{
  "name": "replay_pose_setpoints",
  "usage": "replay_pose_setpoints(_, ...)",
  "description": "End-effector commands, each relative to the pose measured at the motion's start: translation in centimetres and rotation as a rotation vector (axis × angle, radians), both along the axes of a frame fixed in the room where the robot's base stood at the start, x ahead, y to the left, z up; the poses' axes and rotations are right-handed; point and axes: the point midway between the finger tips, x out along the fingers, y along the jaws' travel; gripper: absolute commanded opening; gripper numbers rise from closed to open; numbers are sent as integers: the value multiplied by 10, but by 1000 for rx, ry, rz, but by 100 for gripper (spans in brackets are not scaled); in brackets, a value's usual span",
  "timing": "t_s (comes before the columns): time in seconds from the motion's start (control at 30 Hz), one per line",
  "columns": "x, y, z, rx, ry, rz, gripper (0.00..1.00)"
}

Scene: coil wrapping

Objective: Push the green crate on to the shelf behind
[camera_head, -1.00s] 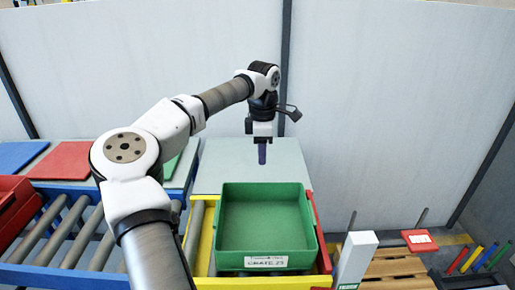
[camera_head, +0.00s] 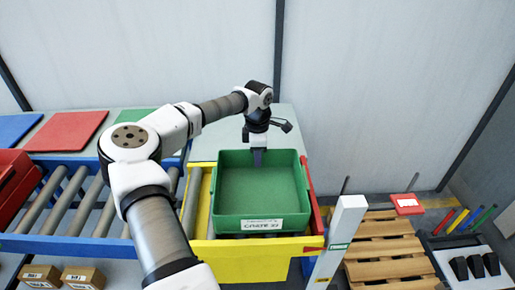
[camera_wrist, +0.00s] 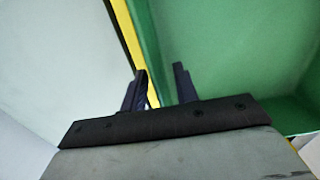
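The green crate (camera_head: 262,191), empty and with a white label on its front, sits in a yellow frame (camera_head: 200,245). The grey shelf (camera_head: 285,119) lies directly behind it. My gripper (camera_head: 257,157) points down at the crate's back wall, near the middle. In the wrist view my gripper (camera_wrist: 162,85) has its fingers apart with a narrow gap. One finger is over the green crate (camera_wrist: 230,50), the other by the yellow edge and grey surface. I cannot tell whether the fingers touch the wall.
Rollers in a blue frame (camera_head: 70,247) run to the left, with a red crate (camera_head: 15,185) at their end. A red bar (camera_head: 310,190) and a white post (camera_head: 338,240) stand to the right of the crate. A wooden pallet (camera_head: 385,245) lies farther right.

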Motion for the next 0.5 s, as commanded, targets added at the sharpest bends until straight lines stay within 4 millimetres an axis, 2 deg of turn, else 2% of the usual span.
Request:
replay_pose_setpoints(0.17, 0, 0, 0, 0, 0, 0, 30)
replay_pose_setpoints(0.4, 0, 0, 0, 0, 0, 0, 1)
replay_pose_setpoints(0.5, 0, 0, 0, 0, 0, 0, 0)
